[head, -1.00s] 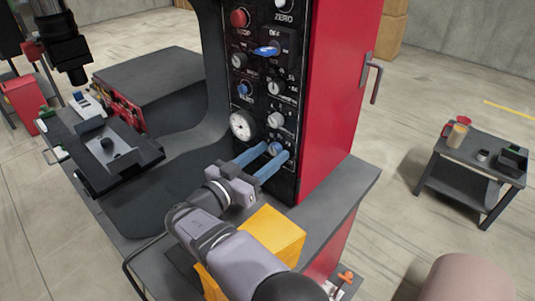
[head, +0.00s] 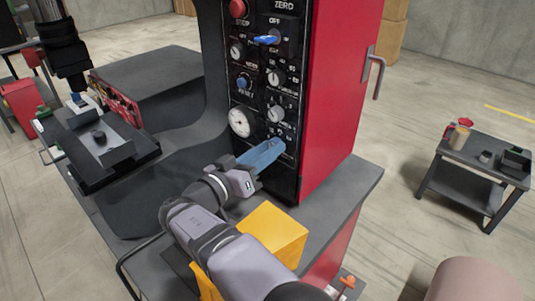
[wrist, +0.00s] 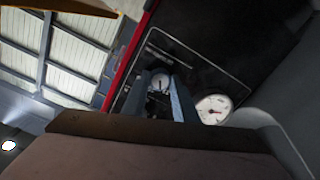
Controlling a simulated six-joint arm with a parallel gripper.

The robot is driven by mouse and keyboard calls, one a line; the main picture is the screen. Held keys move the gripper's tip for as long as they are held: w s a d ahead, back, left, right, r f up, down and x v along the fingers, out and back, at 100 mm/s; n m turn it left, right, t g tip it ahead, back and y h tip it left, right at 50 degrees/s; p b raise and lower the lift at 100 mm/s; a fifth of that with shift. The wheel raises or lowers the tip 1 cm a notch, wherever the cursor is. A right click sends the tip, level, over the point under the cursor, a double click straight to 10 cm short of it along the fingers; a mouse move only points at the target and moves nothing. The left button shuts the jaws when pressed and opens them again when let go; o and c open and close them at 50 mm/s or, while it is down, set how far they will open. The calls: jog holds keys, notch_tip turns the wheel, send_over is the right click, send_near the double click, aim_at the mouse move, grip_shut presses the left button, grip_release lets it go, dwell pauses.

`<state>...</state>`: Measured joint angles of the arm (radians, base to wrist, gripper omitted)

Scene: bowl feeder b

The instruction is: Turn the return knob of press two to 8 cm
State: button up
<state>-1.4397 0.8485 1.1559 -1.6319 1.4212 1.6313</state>
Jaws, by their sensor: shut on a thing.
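The control panel (head: 257,84) of the press is black, with several knobs, on the front of a red cabinet. A small pale knob (wrist: 159,80) at its lower right sits between the blue fingers of my gripper (head: 276,147) and is mostly hidden in the head view. I take it as the return knob, but its label and setting cannot be read. My gripper is shut on this knob, with one finger on either side in the wrist view (wrist: 165,88). In the head view the fingers overlap, one above the other.
A white dial gauge (head: 240,122) is just left of the fingers. Another knob (head: 276,114) is close above. A blue-handled switch (head: 267,40) and red button (head: 238,9) are higher up. A yellow block (head: 272,232) stands beneath my arm. A handle (head: 375,78) juts from the red side.

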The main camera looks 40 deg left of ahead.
jog(key=o, duration=1.1)
jog(key=shift+c, duration=0.2)
jog(key=shift+s, duration=0.1)
jog(key=s+b, duration=0.2)
jog(key=s, duration=0.5)
jog(key=shift+d, duration=0.15)
jog(key=shift+s, duration=0.1)
